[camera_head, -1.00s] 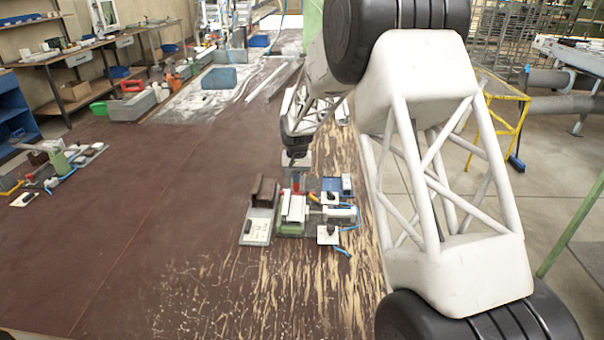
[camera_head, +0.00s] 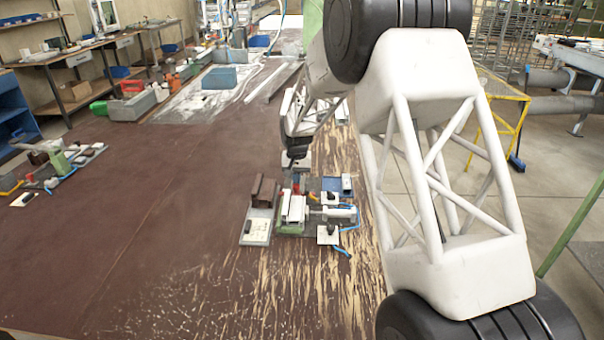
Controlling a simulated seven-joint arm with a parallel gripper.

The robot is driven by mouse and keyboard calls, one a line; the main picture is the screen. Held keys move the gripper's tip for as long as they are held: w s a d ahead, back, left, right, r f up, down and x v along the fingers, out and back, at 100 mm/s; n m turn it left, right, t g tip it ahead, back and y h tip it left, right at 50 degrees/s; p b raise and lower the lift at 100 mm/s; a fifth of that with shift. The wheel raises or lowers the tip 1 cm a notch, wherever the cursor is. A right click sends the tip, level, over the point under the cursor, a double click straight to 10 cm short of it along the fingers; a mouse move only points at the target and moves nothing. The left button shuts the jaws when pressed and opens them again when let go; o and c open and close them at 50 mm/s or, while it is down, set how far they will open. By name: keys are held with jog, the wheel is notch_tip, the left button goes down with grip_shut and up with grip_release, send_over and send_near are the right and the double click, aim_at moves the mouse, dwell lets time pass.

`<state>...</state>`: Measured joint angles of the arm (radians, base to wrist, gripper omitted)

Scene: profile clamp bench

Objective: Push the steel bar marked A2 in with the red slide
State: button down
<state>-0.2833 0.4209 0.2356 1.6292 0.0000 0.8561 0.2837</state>
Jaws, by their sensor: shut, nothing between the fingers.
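My gripper (camera_head: 293,164) is small and dark in the head view. It is shut and empty, just behind the clamp fixture. The fixture has a green base (camera_head: 289,229) with a pale metal bar or profile (camera_head: 293,208) on top. A small red part (camera_head: 296,189), possibly the red slide, stands at the fixture's back edge, just in front of my gripper. Whether they touch cannot be told. Another small red spot (camera_head: 282,192) is to its left. No A2 marking is readable, so I cannot tell which piece is that steel bar.
A grey plate with a brown profile block (camera_head: 263,192) lies left of the fixture. A blue tray (camera_head: 331,184) and white-plated switches with blue hoses (camera_head: 328,235) lie to its right. Another fixture (camera_head: 58,162) is far left. The brown bench between is clear.

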jog(key=shift+r, duration=0.1)
notch_tip(320, 180, up, 7)
jog(key=w, duration=0.1)
dwell(1.1)
jog(key=s+d+r, duration=0.6)
jog(key=s, duration=0.3)
jog(key=s+d+r+t, duration=0.1)
jog(key=s+d+r, duration=0.4)
jog(key=s, duration=0.3)
jog(key=s+d+r, duration=0.6)
jog(key=s, duration=0.3)
jog(key=s+d+f, duration=0.1)
jog(key=s+d, duration=0.3)
jog(key=s, duration=1.1)
jog(key=s+d+f+t, duration=0.1)
jog(key=s+d, duration=0.3)
jog(key=s, duration=1.1)
jog(key=shift+s+f+t, duration=0.2)
jog(key=shift+s+t, duration=0.1)
